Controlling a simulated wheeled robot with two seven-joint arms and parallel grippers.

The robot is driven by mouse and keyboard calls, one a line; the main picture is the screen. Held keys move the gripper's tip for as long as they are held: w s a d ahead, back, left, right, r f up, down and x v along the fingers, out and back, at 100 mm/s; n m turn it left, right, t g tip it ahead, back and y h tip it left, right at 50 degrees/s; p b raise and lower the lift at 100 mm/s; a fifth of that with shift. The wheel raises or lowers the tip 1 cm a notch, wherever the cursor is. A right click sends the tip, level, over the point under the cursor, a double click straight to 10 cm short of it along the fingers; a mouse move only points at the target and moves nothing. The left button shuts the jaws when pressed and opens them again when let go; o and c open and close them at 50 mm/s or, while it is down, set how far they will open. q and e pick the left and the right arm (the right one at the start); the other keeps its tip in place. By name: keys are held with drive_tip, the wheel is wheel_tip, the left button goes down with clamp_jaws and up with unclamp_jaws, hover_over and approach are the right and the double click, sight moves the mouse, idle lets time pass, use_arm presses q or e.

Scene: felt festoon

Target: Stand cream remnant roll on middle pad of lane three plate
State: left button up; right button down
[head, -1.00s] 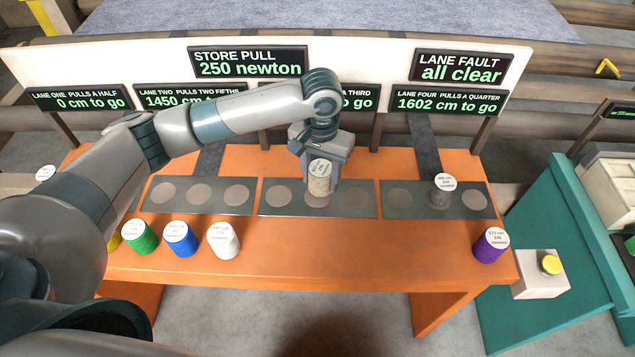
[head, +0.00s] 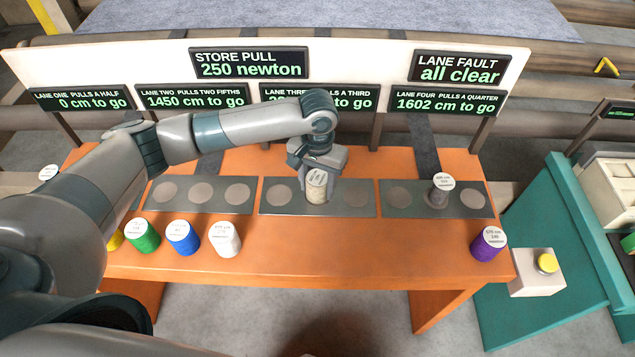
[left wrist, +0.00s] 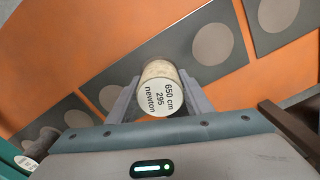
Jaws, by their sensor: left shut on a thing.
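The cream remnant roll (head: 316,193) is upright at the middle pad of the lane three plate (head: 335,209), the plate at the centre of the bench. My left gripper (head: 317,184) is shut on it, one finger on each side. The roll hides most of the middle pad; I cannot tell whether its base touches it. The plate's left pad (head: 279,195) and right pad (head: 356,197) are bare. In the left wrist view the roll (left wrist: 159,72) sits between the fingers, its label reading 650 cm, 295 newton. My right gripper is out of view.
White (head: 225,242), blue (head: 183,240) and green (head: 143,236) rolls stand along the bench's front left, a purple roll (head: 488,245) at front right. A grey roll (head: 438,194) stands on the lane four plate (head: 398,210). Display boards line the back.

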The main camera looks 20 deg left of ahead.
sight(318, 178)
use_arm(q)
drive_tip(key=o, duration=1.2)
drive_tip(key=shift+f, duration=0.1)
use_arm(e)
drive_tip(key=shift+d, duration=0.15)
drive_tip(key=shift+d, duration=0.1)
use_arm(q)
wheel_tip(318, 178, up, 9)
drive_tip(key=shift+f+b, duration=0.15)
drive_tip(key=shift+b, duration=0.8)
wheel_tip(318, 178, up, 3)
drive_tip(key=shift+r, duration=0.3)
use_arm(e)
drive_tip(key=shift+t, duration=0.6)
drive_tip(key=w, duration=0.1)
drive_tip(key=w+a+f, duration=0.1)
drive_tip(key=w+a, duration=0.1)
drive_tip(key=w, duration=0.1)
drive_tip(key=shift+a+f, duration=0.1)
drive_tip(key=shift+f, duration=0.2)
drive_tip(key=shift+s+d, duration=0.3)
